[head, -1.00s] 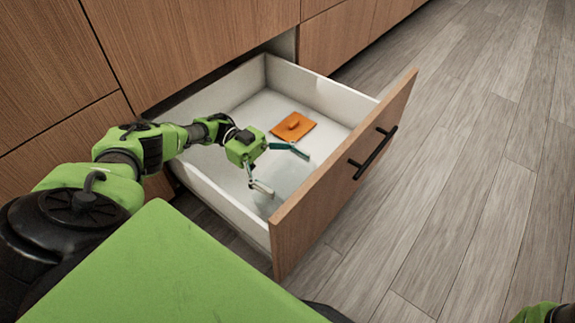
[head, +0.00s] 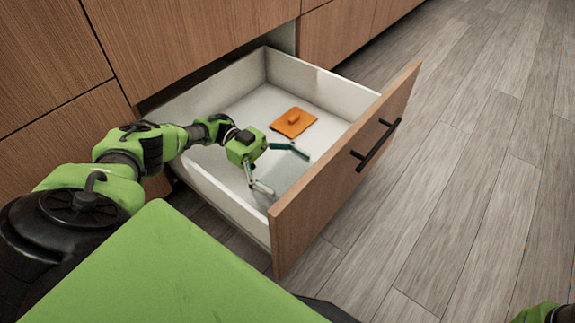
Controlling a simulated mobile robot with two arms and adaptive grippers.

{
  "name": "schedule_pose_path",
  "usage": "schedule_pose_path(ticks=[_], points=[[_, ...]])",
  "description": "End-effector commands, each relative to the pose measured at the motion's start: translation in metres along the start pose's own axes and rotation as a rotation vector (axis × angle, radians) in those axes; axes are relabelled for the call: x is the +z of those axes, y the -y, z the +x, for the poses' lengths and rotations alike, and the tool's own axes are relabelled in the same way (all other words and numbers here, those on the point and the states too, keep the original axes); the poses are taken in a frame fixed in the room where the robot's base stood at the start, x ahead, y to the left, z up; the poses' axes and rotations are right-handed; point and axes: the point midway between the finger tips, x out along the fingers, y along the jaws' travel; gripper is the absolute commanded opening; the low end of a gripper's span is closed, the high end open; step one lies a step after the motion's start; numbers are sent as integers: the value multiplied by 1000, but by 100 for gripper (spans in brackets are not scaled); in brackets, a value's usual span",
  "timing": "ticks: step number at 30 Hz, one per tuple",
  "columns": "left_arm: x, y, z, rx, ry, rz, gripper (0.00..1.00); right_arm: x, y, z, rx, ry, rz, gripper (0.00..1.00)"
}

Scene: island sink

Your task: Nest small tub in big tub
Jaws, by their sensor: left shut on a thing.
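My left gripper (head: 277,168) is inside the open drawer, with its fingers spread wide around a faint, see-through tub (head: 285,177). It is shut on this tub, whose outline is hard to make out against the white drawer floor. I cannot tell whether it is the small or the big tub. No second tub can be made out. My right gripper is out of view; only a bit of green arm shows at the bottom right corner.
The white drawer (head: 313,77) is pulled out, with a wooden front and a black handle (head: 376,145). A flat orange piece with a knob (head: 293,122) lies on its floor beyond my gripper. Wooden cabinets stand behind. The grey plank floor at right is clear.

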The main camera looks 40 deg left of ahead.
Motion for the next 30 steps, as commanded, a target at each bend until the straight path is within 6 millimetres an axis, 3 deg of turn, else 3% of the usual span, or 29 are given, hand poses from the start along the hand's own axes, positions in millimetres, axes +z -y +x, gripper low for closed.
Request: schedule_pose_path(ticks=[7, 8, 9, 20, 30], points=[[9, 0, 0, 0, 0, 0, 68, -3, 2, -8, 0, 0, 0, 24], [7, 0, 0, 0, 0, 0, 97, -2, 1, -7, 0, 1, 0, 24], [7, 0, 0, 0, 0, 0, 100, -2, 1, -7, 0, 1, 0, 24], [3, 0, 0, 0, 1, 0, 100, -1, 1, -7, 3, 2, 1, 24], [-43, -1, -1, 1, 1, 3, 100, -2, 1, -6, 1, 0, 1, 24]])
